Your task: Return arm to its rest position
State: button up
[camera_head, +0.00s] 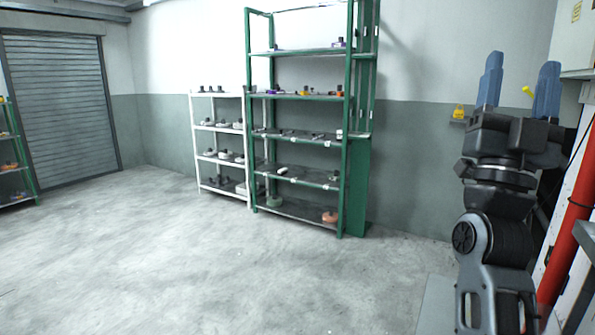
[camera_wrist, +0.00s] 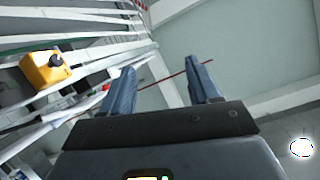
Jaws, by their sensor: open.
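My gripper (camera_head: 518,85) is at the right of the head view, at the top of my raised arm, with its two blue fingers pointing up. The fingers stand wide apart with nothing between them. In the wrist view my gripper (camera_wrist: 162,88) also shows open and empty, with wall and ceiling behind it.
A green shelf rack (camera_head: 347,120) and a white rack (camera_head: 194,140) with small items stand at the back wall. A red pipe (camera_head: 570,235) is close to my arm's right. A yellow box (camera_wrist: 45,69) shows at upper left in the wrist view. The grey floor (camera_head: 200,270) is clear.

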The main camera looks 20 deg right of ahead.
jog(key=s+a+f+n+t+y, duration=0.2)
jog(key=s+a+f+n+y, duration=0.1)
jog(key=f+n+y, duration=0.45)
jog(key=s+a+f+n+t+y, duration=0.2)
jog(key=a+f+n+y, duration=0.15)
jog(key=f+y, duration=0.6)
jog(key=s+a+f+n+t+y, duration=0.2)
jog(key=s+a+f+n+y, duration=0.1)
jog(key=f+n+y, duration=0.5)
jog(key=s+a+f+m+g, duration=0.1)
jog(key=s+a+f+g, duration=0.2)
jog(key=s+f, duration=0.2)
jog(key=s+a+f+m+g, duration=0.1)
jog(key=s+a+f+g, duration=0.2)
jog(key=s, duration=0.7)
jog(key=s+a+f+m+g+y, duration=0.1)
jog(key=s+a+f+g, duration=0.2)
jog(key=s+f, duration=0.4)
jog(key=shift+s+a+m, duration=0.15)
jog(key=shift+s+m, duration=0.25)
